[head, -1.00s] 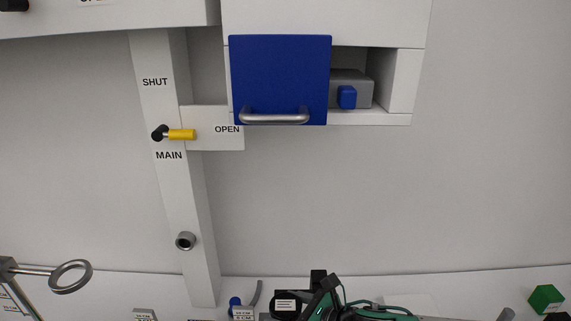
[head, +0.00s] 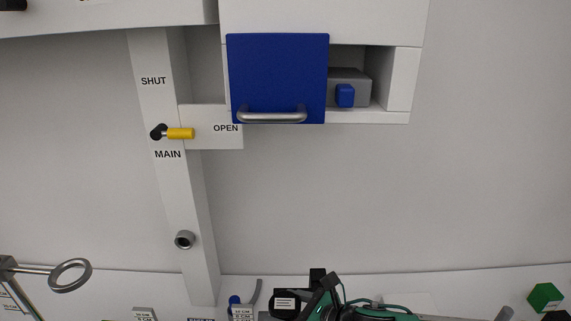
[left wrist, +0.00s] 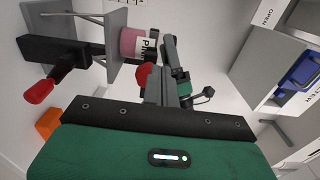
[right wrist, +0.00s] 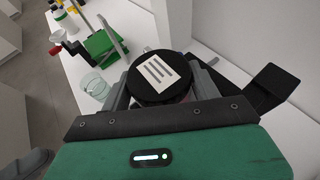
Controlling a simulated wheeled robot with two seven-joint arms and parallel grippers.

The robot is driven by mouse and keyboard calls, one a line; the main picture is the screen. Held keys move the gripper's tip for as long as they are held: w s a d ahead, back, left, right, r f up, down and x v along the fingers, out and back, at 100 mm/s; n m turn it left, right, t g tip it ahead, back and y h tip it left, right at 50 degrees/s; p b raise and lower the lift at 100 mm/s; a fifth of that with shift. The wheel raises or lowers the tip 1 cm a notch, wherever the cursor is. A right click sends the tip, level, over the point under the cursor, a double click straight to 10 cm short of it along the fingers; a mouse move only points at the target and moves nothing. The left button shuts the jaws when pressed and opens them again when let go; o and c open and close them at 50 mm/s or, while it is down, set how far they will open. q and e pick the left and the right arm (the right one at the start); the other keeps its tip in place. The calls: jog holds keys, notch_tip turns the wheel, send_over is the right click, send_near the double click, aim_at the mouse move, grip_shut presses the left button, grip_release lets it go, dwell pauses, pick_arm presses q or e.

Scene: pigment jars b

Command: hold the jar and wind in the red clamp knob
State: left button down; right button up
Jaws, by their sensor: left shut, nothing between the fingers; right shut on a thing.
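A red-tipped black handle (left wrist: 39,91) lies further left. The head view shows the lid (head: 287,303) low in the picture.
A blue door (head: 277,78) with a bar handle and a yellow lever (head: 180,133) are on the wall unit. A metal ring (head: 70,275) stands at left. A green block (head: 545,297) is at right. A clear glass (right wrist: 95,86) stands beside the jar.

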jog(key=shift+s+f, duration=0.15)
jog(key=shift+s, duration=0.05)
jog(key=o, duration=1.1)
jog(key=shift+o, duration=0.4)
jog(key=shift+s+d+r, duration=0.15)
jog(key=shift+r, duration=0.05)
pick_arm(q)
jog(key=s, duration=0.2)
jog(key=shift+s+d, duration=0.1)
jog(key=shift+s, duration=0.25)
